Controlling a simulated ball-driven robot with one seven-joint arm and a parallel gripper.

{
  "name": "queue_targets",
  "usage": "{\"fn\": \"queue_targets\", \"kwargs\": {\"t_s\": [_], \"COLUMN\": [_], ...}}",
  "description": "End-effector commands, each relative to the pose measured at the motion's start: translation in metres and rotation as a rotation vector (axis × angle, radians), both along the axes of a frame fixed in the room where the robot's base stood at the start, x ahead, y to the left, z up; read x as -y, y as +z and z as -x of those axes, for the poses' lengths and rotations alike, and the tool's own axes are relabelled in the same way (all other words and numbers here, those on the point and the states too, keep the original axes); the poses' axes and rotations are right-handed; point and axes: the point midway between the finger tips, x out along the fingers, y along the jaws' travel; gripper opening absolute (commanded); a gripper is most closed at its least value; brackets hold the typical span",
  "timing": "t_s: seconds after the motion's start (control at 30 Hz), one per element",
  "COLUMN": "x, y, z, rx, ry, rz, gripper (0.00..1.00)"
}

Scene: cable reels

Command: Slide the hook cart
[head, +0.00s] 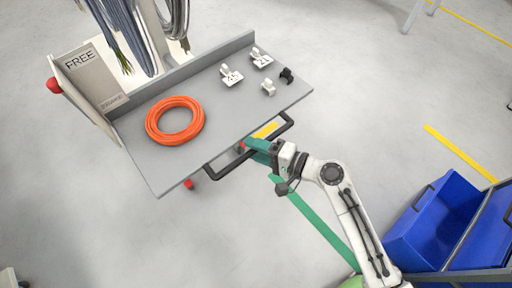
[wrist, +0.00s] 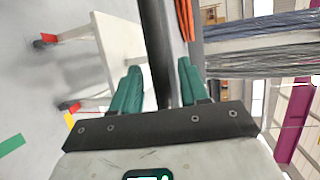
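The hook cart (head: 215,105) has a grey top, an upright board marked FREE and a post hung with cable bundles (head: 125,35) at the back left. Its black handle (head: 225,170) runs along the front edge. My gripper (head: 252,146) is at the middle of this handle, its green fingers pointing toward the cart. In the wrist view, the handle bar (wrist: 155,45) passes between the two spread fingers of my gripper (wrist: 158,82), with a narrow gap showing on each side. Contact farther down the fingers cannot be told.
An orange cable coil (head: 175,120) and several small white and black clips (head: 268,87) lie on the cart top. Red-hubbed wheels show at its edges. A blue bin (head: 435,215) stands at the lower right.

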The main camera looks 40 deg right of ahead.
Motion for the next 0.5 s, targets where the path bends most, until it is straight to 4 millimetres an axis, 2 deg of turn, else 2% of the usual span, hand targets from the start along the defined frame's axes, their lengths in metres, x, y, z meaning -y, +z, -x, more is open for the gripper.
{"fn": "queue_targets", "kwargs": {"t_s": [0.27,0.37,0.5], "x": [0.002,0.007,0.017], "y": [0.001,0.002,0.006], "z": [0.004,0.014,0.038], "rx": [0.001,0.001,-0.001], "ry": [-0.001,-0.001,-0.002], "rz": [0.000,-0.001,0.000], "gripper": [0.44,0.44,0.44]}}
